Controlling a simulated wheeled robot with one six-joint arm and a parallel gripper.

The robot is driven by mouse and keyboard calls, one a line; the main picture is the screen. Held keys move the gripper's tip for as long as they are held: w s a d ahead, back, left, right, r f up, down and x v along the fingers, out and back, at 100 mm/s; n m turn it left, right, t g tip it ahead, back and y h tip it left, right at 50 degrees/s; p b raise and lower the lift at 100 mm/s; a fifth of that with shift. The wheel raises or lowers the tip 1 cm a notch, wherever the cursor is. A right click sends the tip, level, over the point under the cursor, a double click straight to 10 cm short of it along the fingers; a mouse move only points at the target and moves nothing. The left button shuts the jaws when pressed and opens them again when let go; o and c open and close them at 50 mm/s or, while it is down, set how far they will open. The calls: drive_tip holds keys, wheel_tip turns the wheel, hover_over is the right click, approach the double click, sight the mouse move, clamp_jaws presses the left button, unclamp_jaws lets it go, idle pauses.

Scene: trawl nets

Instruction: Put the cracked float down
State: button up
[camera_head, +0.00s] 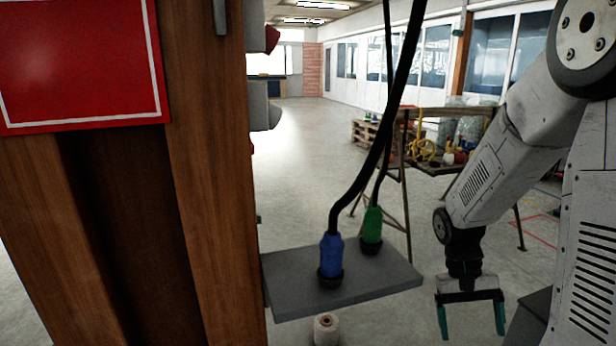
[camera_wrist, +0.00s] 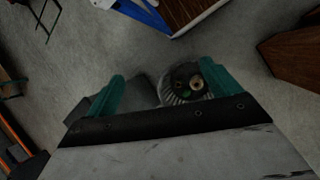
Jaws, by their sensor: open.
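My gripper (camera_head: 472,322) hangs at the right of the head view, fingers pointing down and apart, with nothing between them. In the wrist view my gripper (camera_wrist: 162,82) also stands open, its two teal fingers spread. Beyond the fingers, well below, is a round ribbed container (camera_wrist: 171,98) with small green, orange and pale things in it. I cannot tell what these are. I cannot make out a cracked float for certain in either view.
A grey shelf (camera_head: 300,300) carries a blue plug (camera_head: 331,256) and a green plug (camera_head: 372,226) with black cables. A white spool (camera_head: 326,330) stands below it. A wooden post (camera_head: 210,200) blocks the left. A cluttered table (camera_head: 440,168) stands behind; open floor (camera_head: 300,170) lies mid-view.

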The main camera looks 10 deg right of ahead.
drive_tip(key=s+a+r+n+t, duration=0.2)
drive_tip(key=s+a+r, duration=0.3)
drive_tip(key=a+r, duration=0.3)
drive_tip(key=s+a+r+n+t, duration=0.2)
drive_tip(key=s+a+r+t, duration=0.2)
drive_tip(key=s+a+r, duration=0.2)
drive_tip(key=shift+a+r+n+t+y, duration=0.35)
drive_tip(key=shift+a+r, duration=0.7)
drive_tip(key=shift+r, duration=1.05)
drive_tip(key=shift+c, duration=0.3)
